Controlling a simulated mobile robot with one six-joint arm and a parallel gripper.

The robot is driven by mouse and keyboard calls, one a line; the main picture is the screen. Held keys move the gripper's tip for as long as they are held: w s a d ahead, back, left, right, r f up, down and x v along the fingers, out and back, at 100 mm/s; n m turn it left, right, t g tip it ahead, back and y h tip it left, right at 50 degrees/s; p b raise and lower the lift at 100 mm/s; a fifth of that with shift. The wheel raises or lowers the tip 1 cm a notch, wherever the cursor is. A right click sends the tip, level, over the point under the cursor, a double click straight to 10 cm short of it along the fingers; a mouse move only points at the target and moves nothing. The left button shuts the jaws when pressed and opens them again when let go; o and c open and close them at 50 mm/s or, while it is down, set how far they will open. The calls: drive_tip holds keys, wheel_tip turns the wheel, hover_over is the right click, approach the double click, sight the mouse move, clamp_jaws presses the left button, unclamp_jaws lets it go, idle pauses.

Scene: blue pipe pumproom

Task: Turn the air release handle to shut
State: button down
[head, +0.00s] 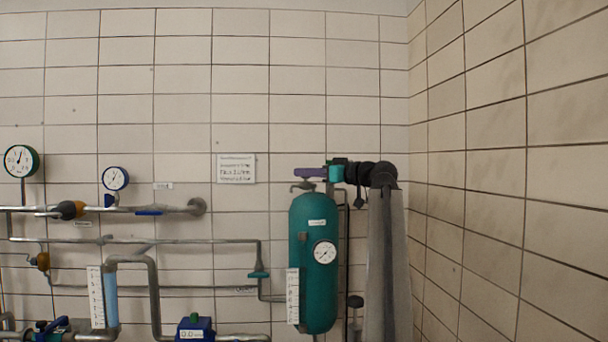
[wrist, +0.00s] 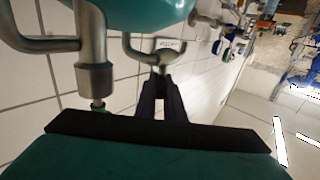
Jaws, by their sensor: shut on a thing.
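A teal pressure tank (head: 313,262) stands against the tiled wall, with a grey metal fitting, apparently the air release handle (head: 303,187), on its top. In the wrist view the grey fitting (wrist: 141,52) runs from below the teal tank to my fingertips. My gripper (head: 298,173), with dark purple fingers, reaches in from the right just above the tank. In the wrist view my gripper (wrist: 160,76) is closed at the end of the grey fitting, shut on the handle. The fingers partly hide the held part, so its exact angle is unclear.
A gauge (head: 325,252) sits on the tank's front. Grey pipes (head: 180,242), more gauges (head: 116,179) and a blue pump box (head: 195,328) lie left. A thick grey pipe (wrist: 92,50) runs close by in the wrist view. The right wall (head: 510,170) is bare.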

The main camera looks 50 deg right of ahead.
drive_tip(key=shift+a, duration=0.1)
drive_tip(key=shift+m+h, duration=0.3)
drive_tip(key=shift+h, duration=0.1)
drive_tip(key=shift+a+m+h, duration=0.1)
drive_tip(key=shift+m+h, duration=0.6)
drive_tip(key=shift+h, duration=0.4)
drive_tip(key=shift+m+h+p, duration=0.75)
drive_tip(key=shift+m+h, duration=0.85)
drive_tip(key=shift+h, duration=0.9)
drive_tip(key=shift+m+g+h+p, duration=0.7)
drive_tip(key=shift+m+h+p, duration=0.5)
drive_tip(key=shift+h, duration=0.4)
drive_tip(key=shift+m+g+h+p, duration=0.6)
drive_tip(key=shift+m+h+p, duration=0.1)
drive_tip(key=shift+h+p, duration=0.5)
drive_tip(key=shift+d+m+g+h+p, duration=0.2)
drive_tip(key=shift+m+g+h+p, duration=0.6)
drive_tip(key=shift+h+p, duration=0.15)
